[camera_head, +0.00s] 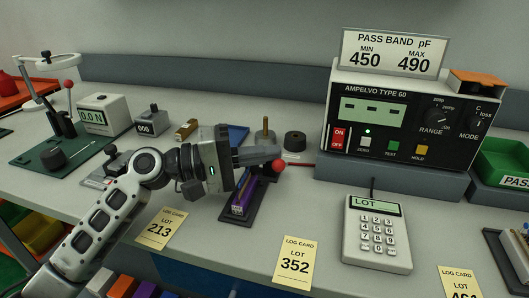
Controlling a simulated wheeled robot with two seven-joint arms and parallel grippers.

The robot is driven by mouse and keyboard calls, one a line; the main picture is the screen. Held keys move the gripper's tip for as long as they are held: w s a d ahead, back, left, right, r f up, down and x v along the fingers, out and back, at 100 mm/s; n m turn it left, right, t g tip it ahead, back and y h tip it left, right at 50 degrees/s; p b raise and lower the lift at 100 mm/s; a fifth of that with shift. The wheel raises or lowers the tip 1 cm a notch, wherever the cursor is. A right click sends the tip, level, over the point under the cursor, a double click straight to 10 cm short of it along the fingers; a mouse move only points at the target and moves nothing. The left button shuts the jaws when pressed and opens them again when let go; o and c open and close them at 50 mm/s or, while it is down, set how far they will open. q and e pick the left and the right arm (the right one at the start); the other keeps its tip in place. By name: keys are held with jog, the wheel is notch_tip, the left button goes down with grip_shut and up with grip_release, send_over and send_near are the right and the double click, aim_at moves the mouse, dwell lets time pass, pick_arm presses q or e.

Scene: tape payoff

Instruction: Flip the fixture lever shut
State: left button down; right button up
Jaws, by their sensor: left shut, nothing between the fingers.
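The small dark fixture (255,206) sits on the bench at centre, with a purple part (243,198) in it. A red ball knob (278,166), which looks like the end of the fixture lever, shows just right of my left gripper's fingers. My left gripper (261,156) is shut and empty, reaching in from the left above the fixture. Its fingertips are close to the knob; I cannot tell whether they touch. The gripper hides most of the lever, so its angle is unclear. My right gripper is not in view.
The AMPELVO meter (394,119) stands behind to the right, with a LOT keypad (376,233) in front. A brass post (265,134) and a black round knob (295,141) stand behind the fixture. A green-based stand (40,152) is at left. Lot cards lie along the front edge.

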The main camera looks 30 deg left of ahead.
pick_arm(q)
jog(key=shift+s+d+f, duration=0.15)
jog(key=shift+f, duration=0.05)
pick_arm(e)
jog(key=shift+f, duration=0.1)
